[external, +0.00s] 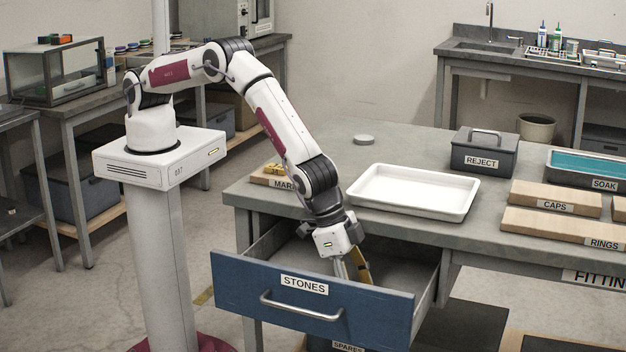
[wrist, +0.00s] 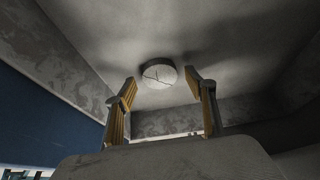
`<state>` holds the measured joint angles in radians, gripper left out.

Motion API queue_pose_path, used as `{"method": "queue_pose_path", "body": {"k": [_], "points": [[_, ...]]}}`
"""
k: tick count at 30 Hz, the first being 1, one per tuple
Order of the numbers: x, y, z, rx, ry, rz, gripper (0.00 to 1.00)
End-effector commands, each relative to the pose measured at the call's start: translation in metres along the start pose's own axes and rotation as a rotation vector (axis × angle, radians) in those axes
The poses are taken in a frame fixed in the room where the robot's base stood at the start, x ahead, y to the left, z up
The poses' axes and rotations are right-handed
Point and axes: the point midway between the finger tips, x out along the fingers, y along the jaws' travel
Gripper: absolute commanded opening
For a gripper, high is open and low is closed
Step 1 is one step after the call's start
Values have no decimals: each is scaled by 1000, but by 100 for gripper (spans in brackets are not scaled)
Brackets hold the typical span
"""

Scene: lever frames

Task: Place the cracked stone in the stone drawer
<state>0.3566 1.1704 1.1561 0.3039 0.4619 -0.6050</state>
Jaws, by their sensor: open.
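The drawer labelled STONES (external: 300,300) is pulled open, with its blue front toward the camera. My gripper (external: 352,272) reaches down into it, with its fingertips partly hidden by the drawer front. In the wrist view, a pale round stone with dark crack lines (wrist: 156,72) lies on the bare grey drawer floor. My gripper's two yellow-padded fingers (wrist: 161,82) are apart, one to each side of the stone in that view. I see no clear contact between the fingers and the stone. The stone in the drawer is hidden in the external view.
Wooden CAPS (external: 528,203) and RINGS (external: 560,238) blocks lie at the right. The drawer walls stand around my gripper.

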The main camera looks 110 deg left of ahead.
Motion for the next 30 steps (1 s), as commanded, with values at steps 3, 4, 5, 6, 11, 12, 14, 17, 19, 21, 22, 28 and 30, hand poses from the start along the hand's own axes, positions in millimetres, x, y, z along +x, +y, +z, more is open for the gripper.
{"method": "queue_pose_path", "body": {"k": [3, 4, 5, 6, 11, 12, 14, 17, 19, 21, 22, 28, 30], "points": [[-7, 0, 0, 0, 1, 0, 55], [-9, 0, -1, 0, 1, 0, 55], [-12, 0, -1, 0, 1, 0, 55], [-15, 0, -1, 0, 1, 0, 55], [-30, 0, 0, 0, 1, 0, 55], [-34, 0, -1, 0, 1, 1, 55], [-41, 0, -1, 1, 1, 1, 55], [-51, 0, 0, 1, 1, 1, 55], [-58, 0, 0, 1, 1, 1, 55], [-66, 0, 0, 1, 1, 1, 55], [-69, 0, 0, 1, 1, 0, 55], [-91, 0, 0, 1, 0, 0, 55], [-98, 0, 0, 1, -1, 0, 55]]}}
